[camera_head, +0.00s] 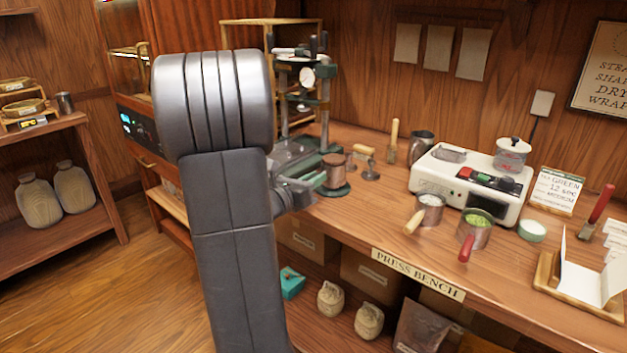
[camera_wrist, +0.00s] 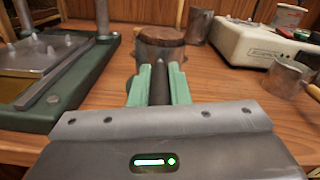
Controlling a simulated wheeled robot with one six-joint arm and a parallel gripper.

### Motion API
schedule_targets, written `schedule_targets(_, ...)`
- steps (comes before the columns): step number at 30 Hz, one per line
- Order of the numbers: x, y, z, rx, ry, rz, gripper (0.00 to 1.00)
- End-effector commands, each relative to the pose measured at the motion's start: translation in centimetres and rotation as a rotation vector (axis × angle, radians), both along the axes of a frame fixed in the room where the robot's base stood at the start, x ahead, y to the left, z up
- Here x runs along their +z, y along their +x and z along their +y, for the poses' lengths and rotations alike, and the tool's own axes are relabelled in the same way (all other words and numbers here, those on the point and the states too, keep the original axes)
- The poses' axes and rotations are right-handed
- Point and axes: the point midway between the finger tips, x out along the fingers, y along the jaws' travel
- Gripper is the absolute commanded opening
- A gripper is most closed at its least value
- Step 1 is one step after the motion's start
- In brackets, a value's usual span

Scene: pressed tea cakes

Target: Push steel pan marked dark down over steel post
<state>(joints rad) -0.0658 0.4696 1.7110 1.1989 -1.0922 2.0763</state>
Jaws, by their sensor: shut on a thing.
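My gripper (camera_wrist: 160,74) has green fingers, shut on the dark handle (camera_wrist: 160,90) of a small round steel pan (camera_wrist: 160,52). The pan has a dark brown top and sits straight ahead of the fingers in the wrist view. In the head view the pan (camera_head: 333,172) looks level, over a round green base (camera_head: 337,191) at the bench's left part. Whether it touches the base I cannot tell. I see no steel post that I can tell for sure; anything under the pan is hidden.
A green-based press (camera_wrist: 60,108) with upright columns stands close on the left. A white scale (camera_head: 450,190) and two handled pans (camera_head: 429,212) (camera_head: 474,237) stand farther right.

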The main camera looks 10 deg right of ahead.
Motion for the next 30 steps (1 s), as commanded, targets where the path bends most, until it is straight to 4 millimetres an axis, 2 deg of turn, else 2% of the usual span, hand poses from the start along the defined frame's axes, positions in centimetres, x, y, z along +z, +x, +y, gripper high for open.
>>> schedule_targets(30,-1.4,0.0,0.0,-0.001,0.000,-0.002,0.00)
